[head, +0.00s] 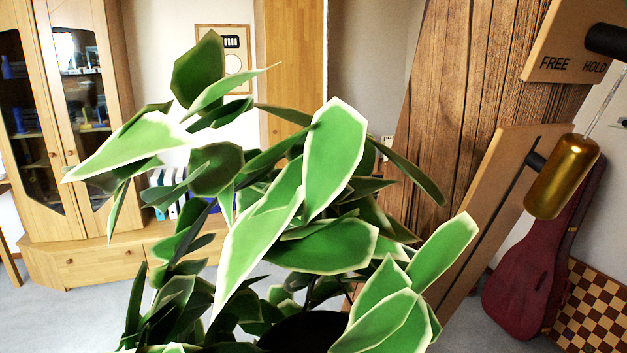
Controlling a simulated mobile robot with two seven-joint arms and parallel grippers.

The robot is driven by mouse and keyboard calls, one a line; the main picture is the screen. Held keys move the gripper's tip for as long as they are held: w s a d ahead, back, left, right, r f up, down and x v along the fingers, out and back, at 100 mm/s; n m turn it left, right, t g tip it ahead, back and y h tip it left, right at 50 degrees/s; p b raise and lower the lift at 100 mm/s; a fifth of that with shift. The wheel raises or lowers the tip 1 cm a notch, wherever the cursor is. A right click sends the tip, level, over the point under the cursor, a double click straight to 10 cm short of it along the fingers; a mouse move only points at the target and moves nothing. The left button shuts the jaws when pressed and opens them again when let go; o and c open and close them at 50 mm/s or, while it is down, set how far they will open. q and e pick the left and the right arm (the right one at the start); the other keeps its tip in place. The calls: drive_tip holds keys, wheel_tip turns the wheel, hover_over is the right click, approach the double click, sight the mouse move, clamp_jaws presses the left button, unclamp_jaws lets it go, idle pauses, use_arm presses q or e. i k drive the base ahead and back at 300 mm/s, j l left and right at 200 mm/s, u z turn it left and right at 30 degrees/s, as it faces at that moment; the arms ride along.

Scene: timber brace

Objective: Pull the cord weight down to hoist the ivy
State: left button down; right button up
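The ivy (337,150), a plant with large green leaves edged in cream, fills the middle of the head view. A dark round shape, perhaps its pot (306,333), shows low among the leaves. The brass-coloured cord weight (562,177) hangs tilted at the right from a thin pale cord (604,106). Neither of my grippers shows in this view. What lies behind the leaves is largely hidden.
A timber board (545,62) marked FREE and HOLD, with a dark peg (608,41), is at the upper right. A slotted timber board (492,205) stands behind the weight. A red instrument case (533,275), checkered board (592,312) and glass-door cabinet (108,75) stand farther back.

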sight(559, 176)
drive_tip(key=l+u, duration=0.25)
drive_tip(key=u, duration=0.15)
drive_tip(key=l+u, duration=0.3)
drive_tip(key=u, duration=0.15)
drive_tip(key=l+u, duration=0.25)
drive_tip(key=u, duration=0.15)
drive_tip(key=l+u, duration=0.3)
drive_tip(key=k+l+u, duration=0.3)
drive_tip(key=l+u, duration=0.3)
drive_tip(key=k+l+u, duration=0.45)
drive_tip(key=k+l, duration=1.3)
drive_tip(key=i, duration=0.1)
